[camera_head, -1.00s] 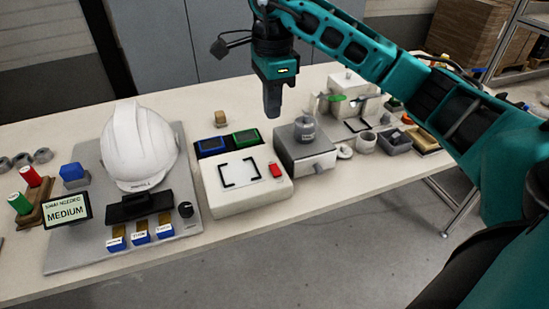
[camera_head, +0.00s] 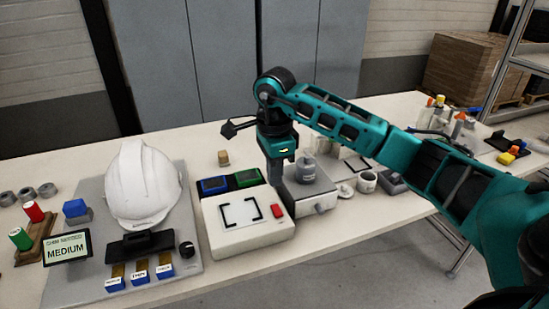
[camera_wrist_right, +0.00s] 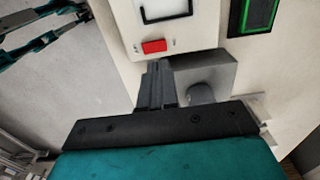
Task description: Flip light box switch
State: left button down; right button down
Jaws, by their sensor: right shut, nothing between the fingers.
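The light box (camera_head: 240,240) is a white box on the table with black corner marks on its top. Its red switch (camera_head: 277,211) sits at the right side of the top. In the right wrist view the red switch (camera_wrist_right: 154,46) lies just beyond my fingertips. My right gripper (camera_head: 276,186) is shut and empty, pointing down at the box's right edge, a little behind the switch. In the right wrist view the right gripper (camera_wrist_right: 156,66) shows its closed fingers apart from the switch in the picture.
A grey box with a knob (camera_head: 310,190) stands close to the right. Blue and green trays (camera_head: 214,186) lie behind the light box. A white helmet (camera_head: 143,185) on a grey board stands to the left. Table space in front of the light box is narrow.

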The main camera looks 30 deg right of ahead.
aim_at(274, 207)
notch_tip(274, 207, down, 6)
jog(key=shift+f, duration=0.55)
